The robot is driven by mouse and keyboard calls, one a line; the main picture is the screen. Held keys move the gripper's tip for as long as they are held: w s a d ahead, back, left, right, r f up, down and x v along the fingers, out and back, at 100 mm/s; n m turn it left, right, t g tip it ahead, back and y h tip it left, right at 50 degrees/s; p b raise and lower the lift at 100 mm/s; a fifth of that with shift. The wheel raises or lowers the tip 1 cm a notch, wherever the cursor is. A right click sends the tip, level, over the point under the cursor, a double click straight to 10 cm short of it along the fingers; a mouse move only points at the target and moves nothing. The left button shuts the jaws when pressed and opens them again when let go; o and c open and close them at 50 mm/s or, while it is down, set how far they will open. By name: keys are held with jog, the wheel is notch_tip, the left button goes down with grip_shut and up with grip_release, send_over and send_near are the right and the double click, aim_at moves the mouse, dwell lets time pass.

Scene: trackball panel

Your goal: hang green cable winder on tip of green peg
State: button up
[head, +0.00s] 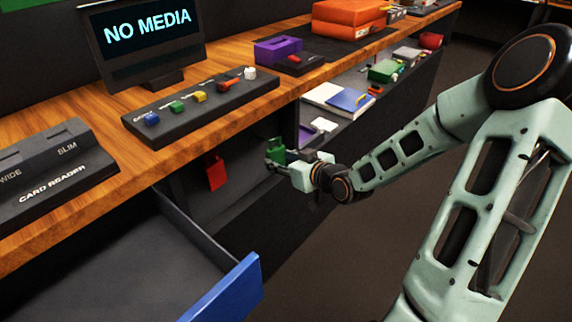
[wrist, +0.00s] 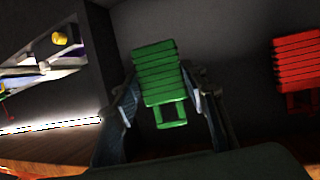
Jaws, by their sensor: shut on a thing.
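The green cable winder (head: 276,151) is a small ribbed block with an open loop at one end. It sits between the two fingers of my gripper (head: 292,168), in front of the dark panel under the counter. In the wrist view the winder (wrist: 160,72) is in the middle, with a finger of my gripper (wrist: 166,98) on each side, shut on it. I cannot make out the green peg; the winder and fingers may hide it. Whether the winder touches a peg or the panel I cannot tell.
A red winder (head: 215,172) hangs left of the green one and shows at the right of the wrist view (wrist: 297,66). An open drawer with a blue front (head: 228,290) juts out below. A wooden counter (head: 215,132) overhangs the panel. Shelves with a blue book (head: 350,99) lie to the right.

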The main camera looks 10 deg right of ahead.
jog(key=shift+w+a+f+b, duration=0.15)
jog(key=shift+w+a+b, duration=0.55)
jog(key=shift+w, duration=0.25)
jog(key=shift+w+a+f+b, duration=0.1)
jog(key=shift+w+a+b, duration=0.6)
jog(key=shift+w, duration=0.25)
jog(key=shift+w+a+f+b, duration=0.3)
jog(key=shift+w+f, duration=0.05)
jog(key=shift+w, duration=0.1)
jog(key=o, duration=1.2)
